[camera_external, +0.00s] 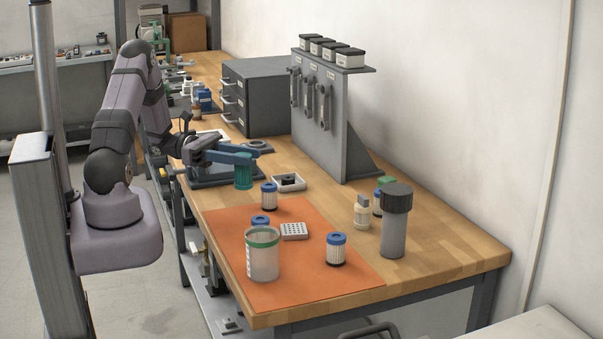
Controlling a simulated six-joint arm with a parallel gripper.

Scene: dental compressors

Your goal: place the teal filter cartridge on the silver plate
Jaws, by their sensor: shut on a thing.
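The teal filter cartridge (243,177) is upright below the fingertips of my gripper (244,159), which is shut on it. The fingers hide its top, and I cannot tell whether its bottom touches the surface below. A small silver perforated plate (294,231) lies on the orange mat, to the right of and nearer the camera than my gripper. A grey round dish-like piece (258,146) lies just behind my gripper. I cannot tell for sure which of these is the silver plate.
Blue-capped white filters (336,249) and a green-rimmed clear jar (262,255) stand on the orange mat (310,285). A tall dark-capped grey cylinder (395,222) and an upright grey panel (335,130) stand farther right.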

